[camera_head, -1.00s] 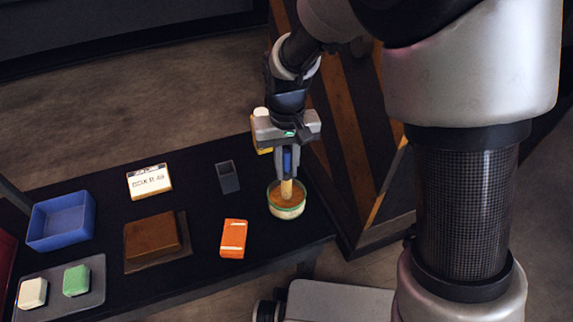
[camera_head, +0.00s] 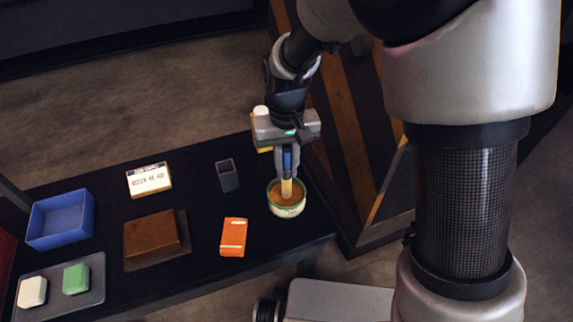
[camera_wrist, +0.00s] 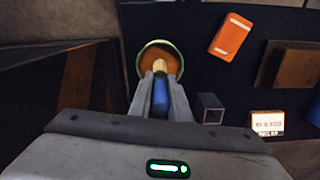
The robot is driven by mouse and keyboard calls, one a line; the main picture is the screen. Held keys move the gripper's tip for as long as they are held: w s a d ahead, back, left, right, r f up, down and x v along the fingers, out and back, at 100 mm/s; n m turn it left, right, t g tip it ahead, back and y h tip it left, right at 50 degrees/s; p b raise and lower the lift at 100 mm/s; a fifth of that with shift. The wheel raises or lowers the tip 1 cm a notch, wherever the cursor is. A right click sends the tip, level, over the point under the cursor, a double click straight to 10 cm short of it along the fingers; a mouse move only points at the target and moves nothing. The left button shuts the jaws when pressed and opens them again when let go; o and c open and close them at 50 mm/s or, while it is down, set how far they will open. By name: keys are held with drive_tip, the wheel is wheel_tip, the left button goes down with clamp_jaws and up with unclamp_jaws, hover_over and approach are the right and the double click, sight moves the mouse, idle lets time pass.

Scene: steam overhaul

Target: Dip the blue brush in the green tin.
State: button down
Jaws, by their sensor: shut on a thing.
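My gripper (camera_head: 287,160) is shut on the blue brush (camera_head: 287,160), which points down with its pale lower end in the green tin (camera_head: 288,211). The tin is round with a green rim and holds an orange-brown filling. In the wrist view the blue handle (camera_wrist: 160,97) sits between my fingers (camera_wrist: 160,92), and the pale end lies over the filling inside the tin's rim (camera_wrist: 142,58). Whether the tip touches the filling is hard to tell.
The black table (camera_head: 200,205) also holds an orange box (camera_head: 233,237), a small dark square cup (camera_head: 227,176), a labelled white box (camera_head: 149,180), a brown block (camera_head: 152,233), a blue bin (camera_head: 60,219), and a grey tray (camera_head: 62,296) with white and green blocks. A striped panel (camera_head: 345,130) stands right of the tin.

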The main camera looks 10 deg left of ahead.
sight(286, 151)
drive_tip(key=shift+f, duration=0.4)
idle(1.1)
drive_tip(key=shift+r, duration=0.1)
wheel_tip(286, 151, up, 7)
drive_tip(key=p, duration=0.5)
drive_tip(key=shift+p, duration=0.35)
drive_tip(key=shift+s, duration=0.1)
idle(0.5)
